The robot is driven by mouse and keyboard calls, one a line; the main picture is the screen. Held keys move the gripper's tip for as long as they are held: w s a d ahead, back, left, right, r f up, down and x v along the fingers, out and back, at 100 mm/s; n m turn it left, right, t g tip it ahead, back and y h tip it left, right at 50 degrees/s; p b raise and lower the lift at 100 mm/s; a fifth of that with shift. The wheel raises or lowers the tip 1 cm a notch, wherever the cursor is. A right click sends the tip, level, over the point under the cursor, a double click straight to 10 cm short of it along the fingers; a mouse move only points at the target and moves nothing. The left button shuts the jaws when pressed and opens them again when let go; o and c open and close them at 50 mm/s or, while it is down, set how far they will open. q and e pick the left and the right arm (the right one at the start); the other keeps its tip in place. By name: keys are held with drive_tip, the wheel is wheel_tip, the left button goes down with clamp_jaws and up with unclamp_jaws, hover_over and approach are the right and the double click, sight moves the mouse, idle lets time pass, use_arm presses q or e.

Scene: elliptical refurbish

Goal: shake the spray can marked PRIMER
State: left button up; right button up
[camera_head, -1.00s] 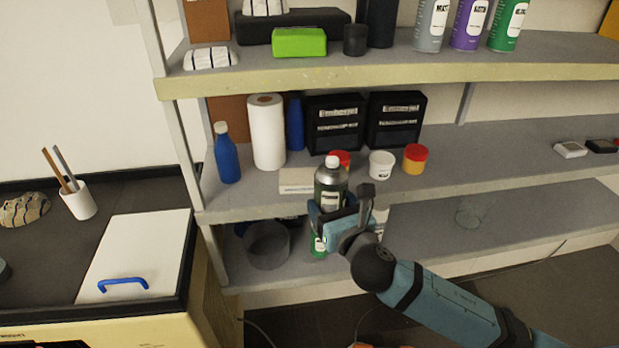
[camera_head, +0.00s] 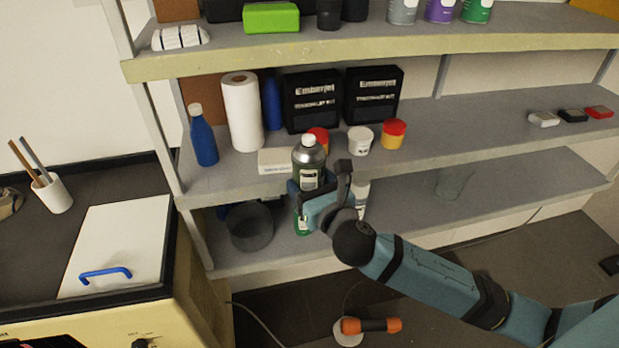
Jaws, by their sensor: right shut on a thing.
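My right gripper (camera_head: 318,200) is shut on a spray can (camera_head: 309,156) with a grey-green body and a silver top. The can is upright, in front of the shelves. Its label is partly hidden by the gripper and too small to read, so I cannot confirm that it says PRIMER. A green thing and a white-topped thing on the lower shelf show partly behind the gripper. Grey (camera_head: 402,10), purple (camera_head: 440,10) and green (camera_head: 477,10) spray cans stand on the top shelf. My left gripper is not in view.
The middle shelf (camera_head: 470,137) holds a blue bottle (camera_head: 203,140), a paper roll (camera_head: 242,115), black boxes (camera_head: 312,101) and small tubs (camera_head: 393,135). A clear dark bin (camera_head: 249,228) stands on the lower shelf. An orange-black tool (camera_head: 370,326) lies on the floor.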

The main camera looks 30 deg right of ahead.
sight(316, 157)
wheel_tip(316, 157, up, 8)
drive_tip(key=shift+s+d, duration=0.1)
wheel_tip(316, 157, down, 8)
drive_tip(key=shift+r, duration=0.25)
idle(0.3)
